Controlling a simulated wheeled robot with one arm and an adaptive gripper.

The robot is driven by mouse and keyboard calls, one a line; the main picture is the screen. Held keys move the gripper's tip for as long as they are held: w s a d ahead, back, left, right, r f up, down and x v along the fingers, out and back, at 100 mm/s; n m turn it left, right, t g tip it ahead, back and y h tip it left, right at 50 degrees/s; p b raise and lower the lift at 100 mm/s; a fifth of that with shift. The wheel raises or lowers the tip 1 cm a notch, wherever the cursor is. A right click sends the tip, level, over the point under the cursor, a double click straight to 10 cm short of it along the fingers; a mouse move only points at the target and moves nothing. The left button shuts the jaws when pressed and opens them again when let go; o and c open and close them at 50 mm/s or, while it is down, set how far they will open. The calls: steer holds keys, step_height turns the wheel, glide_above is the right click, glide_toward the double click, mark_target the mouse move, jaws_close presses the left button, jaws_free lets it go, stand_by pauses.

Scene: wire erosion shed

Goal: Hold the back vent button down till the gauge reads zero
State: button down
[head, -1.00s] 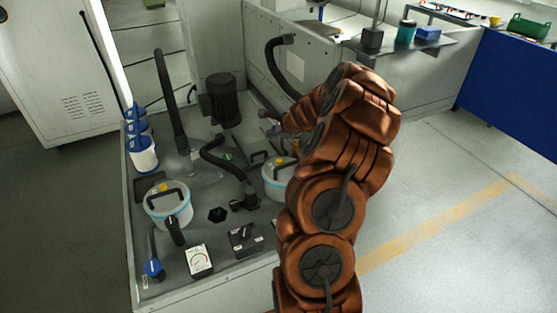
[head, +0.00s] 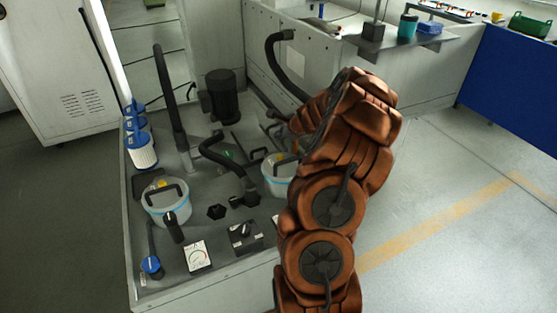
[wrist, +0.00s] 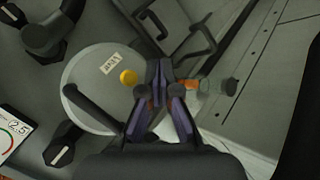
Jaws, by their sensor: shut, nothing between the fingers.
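In the wrist view a yellow button (wrist: 128,76) sits on a pale round lid (wrist: 92,84), beside a small white label. My gripper (wrist: 161,66) is shut and empty; its fingertips appear just right of the button, and I cannot tell their height above the lid. In the head view the right canister (head: 274,178) is partly hidden by my arm, and my fingertips are not clear there. A left canister (head: 165,208) also has a yellow button (head: 161,184). A white gauge (head: 197,257) stands in front; part of a gauge (wrist: 14,133) in the wrist view shows 2.5.
Black hoses (head: 225,160), a dark motor (head: 221,97) and a black knob box (head: 244,236) crowd the grey deck. Handle bars (wrist: 190,40) rise near my fingers. A blue-capped knob (head: 151,265) is at the front left. The floor to the right is clear.

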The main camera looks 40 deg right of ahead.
steer(key=b, duration=0.4)
glide_above(280, 157)
step_height(280, 157, down, 4)
steer(key=shift+d+f, duration=0.15)
steer(key=shift+f, duration=0.05)
steer(key=shift+f+b, duration=0.35)
steer(key=shift+f, duration=0.8)
steer(key=shift+f, duration=0.1)
steer(key=shift+f, duration=0.3)
steer(key=shift+f+b, duration=0.3)
steer(key=shift+f, duration=0.25)
stand_by(2.9)
steer(key=shift+r+p, duration=0.95)
steer(key=shift+r, duration=0.05)
